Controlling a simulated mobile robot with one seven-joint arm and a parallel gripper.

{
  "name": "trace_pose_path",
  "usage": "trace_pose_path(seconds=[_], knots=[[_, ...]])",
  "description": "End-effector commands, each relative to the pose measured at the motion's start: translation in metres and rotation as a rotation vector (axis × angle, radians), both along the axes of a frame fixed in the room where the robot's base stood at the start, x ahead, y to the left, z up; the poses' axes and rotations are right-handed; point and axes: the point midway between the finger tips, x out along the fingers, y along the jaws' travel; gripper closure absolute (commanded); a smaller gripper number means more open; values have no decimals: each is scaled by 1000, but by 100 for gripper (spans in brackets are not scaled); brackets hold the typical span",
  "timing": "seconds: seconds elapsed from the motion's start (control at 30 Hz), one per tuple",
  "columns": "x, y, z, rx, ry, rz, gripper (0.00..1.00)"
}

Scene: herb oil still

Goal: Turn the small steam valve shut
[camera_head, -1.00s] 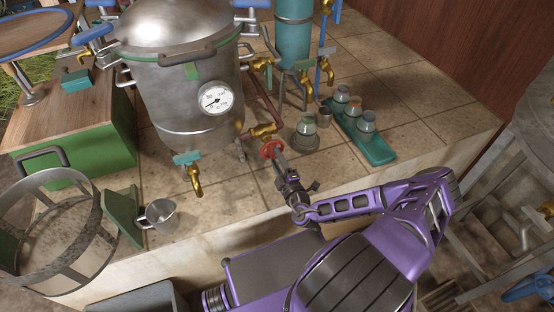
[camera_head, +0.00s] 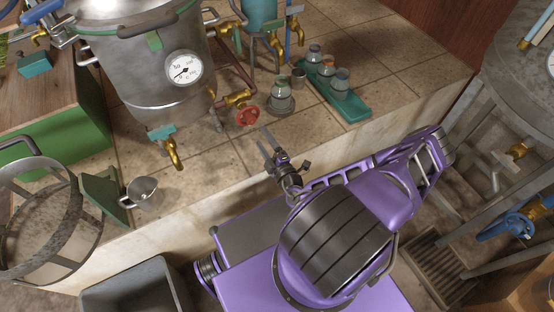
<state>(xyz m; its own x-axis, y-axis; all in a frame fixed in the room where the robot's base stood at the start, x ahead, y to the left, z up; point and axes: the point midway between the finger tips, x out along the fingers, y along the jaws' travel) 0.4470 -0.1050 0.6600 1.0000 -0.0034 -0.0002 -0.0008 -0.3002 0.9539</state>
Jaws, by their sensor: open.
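The small steam valve has a red round handwheel (camera_head: 248,115) on a brass body (camera_head: 238,98), low at the right side of the steel still pot (camera_head: 150,70). My gripper (camera_head: 267,142) is open and empty over the tiled top near its front edge. It is apart from the red wheel, below and a little right of it in the picture. Its fingers point up toward the wheel. The wheel is in full view. I cannot tell from its look how far the valve is turned.
A jar (camera_head: 281,98) stands close right of the wheel. A teal tray (camera_head: 338,98) with small jars lies farther right. A brass tap (camera_head: 171,148) and a metal cup (camera_head: 144,192) are to the left. A larger blue handwheel (camera_head: 508,228) is at far right.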

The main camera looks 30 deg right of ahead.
Motion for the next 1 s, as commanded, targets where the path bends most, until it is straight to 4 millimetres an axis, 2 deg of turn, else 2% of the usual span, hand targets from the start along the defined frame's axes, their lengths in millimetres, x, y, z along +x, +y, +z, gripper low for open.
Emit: trace_pose_path(seconds=[0.03,0.2,0.4,0.6,1.0], knots=[[-13,0,0,2,4,-2,26],[-54,0,0,2,3,-1,26],[-87,0,0,1,1,-1,26],[-101,1,0,2,1,0,26],[-101,1,0,2,1,0,26]])
